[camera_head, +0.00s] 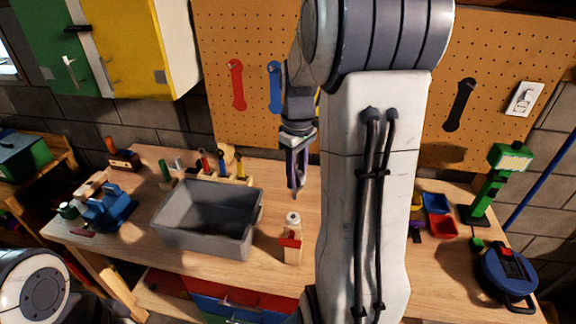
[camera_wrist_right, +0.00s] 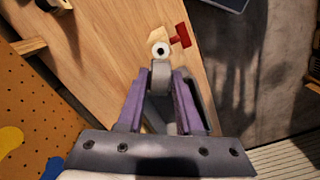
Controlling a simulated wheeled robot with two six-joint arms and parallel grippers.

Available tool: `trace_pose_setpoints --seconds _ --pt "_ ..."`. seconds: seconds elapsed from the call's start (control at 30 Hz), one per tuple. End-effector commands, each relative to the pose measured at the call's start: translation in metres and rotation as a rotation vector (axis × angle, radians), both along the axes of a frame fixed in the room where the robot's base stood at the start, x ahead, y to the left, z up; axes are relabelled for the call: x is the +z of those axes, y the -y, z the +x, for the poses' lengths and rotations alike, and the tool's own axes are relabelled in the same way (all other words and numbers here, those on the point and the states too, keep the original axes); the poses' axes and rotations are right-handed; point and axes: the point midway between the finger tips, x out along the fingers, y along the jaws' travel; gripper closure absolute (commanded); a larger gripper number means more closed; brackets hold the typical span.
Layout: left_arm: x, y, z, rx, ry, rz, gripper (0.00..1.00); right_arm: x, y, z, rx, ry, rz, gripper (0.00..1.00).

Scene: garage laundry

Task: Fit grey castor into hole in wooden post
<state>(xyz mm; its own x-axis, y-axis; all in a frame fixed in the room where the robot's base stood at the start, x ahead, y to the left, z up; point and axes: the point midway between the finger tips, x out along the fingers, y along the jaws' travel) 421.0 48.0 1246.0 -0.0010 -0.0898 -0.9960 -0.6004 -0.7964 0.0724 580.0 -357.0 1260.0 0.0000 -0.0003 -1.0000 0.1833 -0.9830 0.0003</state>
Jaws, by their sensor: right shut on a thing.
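The wooden post (camera_head: 292,253) stands upright near the front of the workbench. A red piece is on its side and a pale ring with a dark hole is on top; the ring (camera_wrist_right: 160,49) also shows in the right wrist view. My right gripper (camera_head: 296,184) points down above the post, with a gap between them. In the wrist view the right gripper (camera_wrist_right: 163,88) is shut on the grey castor (camera_wrist_right: 159,76), whose rounded end shows just below the hole in the picture. The castor's far side is hidden. My left gripper is out of view.
A grey bin (camera_head: 208,218) stands left of the post on the workbench (camera_head: 140,205). Small tools stand behind it and a blue tool (camera_head: 110,210) lies farther left. Red and blue trays (camera_head: 440,226), a green lamp (camera_head: 493,185) and a blue reel (camera_head: 506,272) are at the right.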

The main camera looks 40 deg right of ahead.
Motion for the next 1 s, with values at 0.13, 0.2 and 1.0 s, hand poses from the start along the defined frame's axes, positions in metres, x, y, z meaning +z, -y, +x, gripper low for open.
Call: trace_pose_setpoints --seconds 0.13,0.2,1.0 --pt "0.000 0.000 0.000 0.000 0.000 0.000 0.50 0.000 -0.001 0.001 0.002 0.000 0.000 1.00" --pt "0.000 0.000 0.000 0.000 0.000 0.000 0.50 0.000 -0.002 0.001 0.003 0.000 0.000 1.00" --pt "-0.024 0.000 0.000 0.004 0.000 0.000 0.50 -0.036 0.000 -0.001 -0.002 0.001 0.001 1.00"
